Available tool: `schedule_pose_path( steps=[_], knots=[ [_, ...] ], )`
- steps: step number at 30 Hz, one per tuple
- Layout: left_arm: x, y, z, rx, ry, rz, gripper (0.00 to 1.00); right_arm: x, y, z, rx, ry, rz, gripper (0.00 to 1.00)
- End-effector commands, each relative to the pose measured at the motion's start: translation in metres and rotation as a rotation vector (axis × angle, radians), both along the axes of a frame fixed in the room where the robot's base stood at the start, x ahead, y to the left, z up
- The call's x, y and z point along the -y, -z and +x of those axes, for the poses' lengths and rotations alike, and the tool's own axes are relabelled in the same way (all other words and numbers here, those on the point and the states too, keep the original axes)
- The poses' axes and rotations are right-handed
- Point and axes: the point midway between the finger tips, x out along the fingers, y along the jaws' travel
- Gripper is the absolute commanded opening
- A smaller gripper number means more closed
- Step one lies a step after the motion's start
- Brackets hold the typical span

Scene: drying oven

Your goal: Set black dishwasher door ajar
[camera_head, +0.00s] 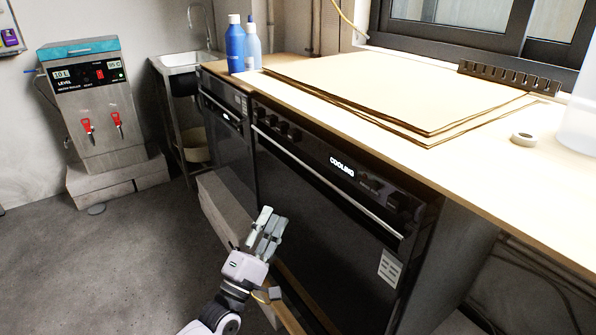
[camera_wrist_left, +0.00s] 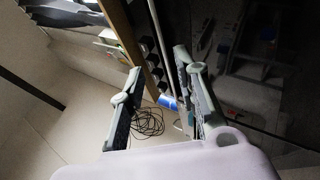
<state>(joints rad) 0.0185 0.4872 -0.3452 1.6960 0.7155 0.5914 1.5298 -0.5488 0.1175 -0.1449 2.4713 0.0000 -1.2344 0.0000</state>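A black built-in appliance (camera_head: 320,215) with a glossy door stands under the counter; its display reads "COOLING". A long silver handle bar (camera_head: 330,190) runs along the top of the door, and the door looks closed. A second black appliance (camera_head: 226,135) stands to its left. I cannot tell from labels which is the dishwasher. My left gripper (camera_head: 268,222) is in front of the larger door's lower left part, below the handle. In the left wrist view, the gripper (camera_wrist_left: 158,64) has its fingers apart with nothing between them. My right gripper is not in view.
The wooden counter (camera_head: 480,175) holds cardboard sheets (camera_head: 400,90), blue bottles (camera_head: 235,45), a tape roll (camera_head: 523,139) and a black rack (camera_head: 508,76). A water boiler (camera_head: 92,95) stands at the left near a sink (camera_head: 185,62). The grey floor (camera_head: 120,250) at the left is clear.

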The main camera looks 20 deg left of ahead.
Motion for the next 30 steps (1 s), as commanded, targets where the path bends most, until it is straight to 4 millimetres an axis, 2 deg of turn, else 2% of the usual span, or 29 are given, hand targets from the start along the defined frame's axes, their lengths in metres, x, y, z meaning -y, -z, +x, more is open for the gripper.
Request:
schedule_pose_path(
  steps=[12, 18, 24, 30],
  knots=[
    [0.016, -0.048, 0.078, 0.003, -0.002, 0.001, 0.30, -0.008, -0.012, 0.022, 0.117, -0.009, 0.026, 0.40],
    [0.022, -0.066, 0.108, 0.001, -0.002, 0.002, 0.30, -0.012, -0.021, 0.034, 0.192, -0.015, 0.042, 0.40],
    [0.025, -0.074, 0.123, -0.002, -0.002, 0.004, 0.30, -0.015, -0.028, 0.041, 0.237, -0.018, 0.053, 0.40],
    [0.025, -0.076, 0.126, -0.002, -0.001, 0.004, 0.30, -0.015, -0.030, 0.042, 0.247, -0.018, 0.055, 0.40]
  ],
)
